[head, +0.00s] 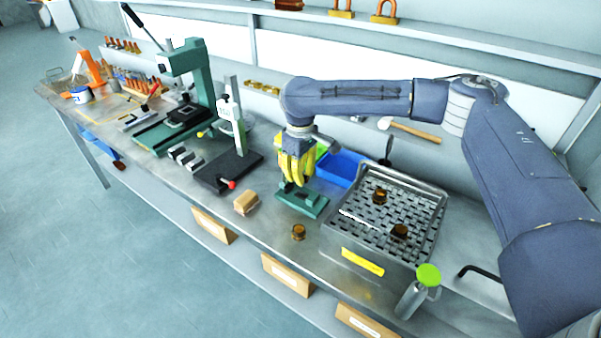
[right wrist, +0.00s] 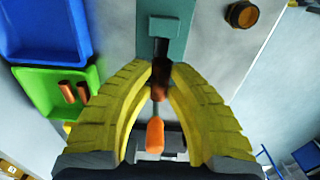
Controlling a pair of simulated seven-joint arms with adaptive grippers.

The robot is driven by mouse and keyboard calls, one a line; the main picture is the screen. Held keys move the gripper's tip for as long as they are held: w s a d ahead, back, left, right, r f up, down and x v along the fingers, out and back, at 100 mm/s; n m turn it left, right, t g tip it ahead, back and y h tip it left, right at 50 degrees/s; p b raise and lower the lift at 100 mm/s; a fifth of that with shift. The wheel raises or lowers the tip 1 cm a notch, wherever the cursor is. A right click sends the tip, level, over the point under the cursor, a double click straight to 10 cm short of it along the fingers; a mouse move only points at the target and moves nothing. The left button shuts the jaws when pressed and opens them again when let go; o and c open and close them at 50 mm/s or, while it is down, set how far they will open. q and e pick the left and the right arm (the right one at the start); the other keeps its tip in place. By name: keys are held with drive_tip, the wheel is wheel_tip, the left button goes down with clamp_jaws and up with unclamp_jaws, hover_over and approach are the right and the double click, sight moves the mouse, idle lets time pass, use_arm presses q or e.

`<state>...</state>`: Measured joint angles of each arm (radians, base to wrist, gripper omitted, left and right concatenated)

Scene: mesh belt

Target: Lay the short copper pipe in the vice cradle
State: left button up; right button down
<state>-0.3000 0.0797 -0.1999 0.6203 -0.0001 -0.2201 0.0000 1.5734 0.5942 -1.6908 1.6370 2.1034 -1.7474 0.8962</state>
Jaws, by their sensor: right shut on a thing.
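My right gripper (head: 297,178) has yellow ribbed fingers and points down over the green vice (head: 302,203). In the right wrist view its fingertips (right wrist: 160,70) are shut on a short, dark copper pipe (right wrist: 161,74). The green vice body (right wrist: 172,35) shows just beyond the fingertips, with a dark slot. The pipe is at or just over the vice; I cannot tell whether it touches the cradle, since the fingers hide it in the head view. My left gripper is not in view.
A green bin (right wrist: 45,95) holds copper pieces (right wrist: 68,91), beside a blue bin (right wrist: 45,30). A mesh-topped box (head: 430,225) with brown fittings stands right of the vice. An amber fitting (head: 298,232) and a tan block (head: 246,202) lie in front. A press (head: 190,75) stands left.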

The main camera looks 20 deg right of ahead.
sight(300, 196)
drive_tip(key=shift+f, duration=2.4)
drive_tip(key=shift+f, duration=0.7)
drive_tip(key=c, duration=1.3)
unclamp_jaws()
drive_tip(key=shift+r, duration=0.1)
wheel_tip(300, 196, up, 12)
drive_tip(key=shift+f, duration=0.1)
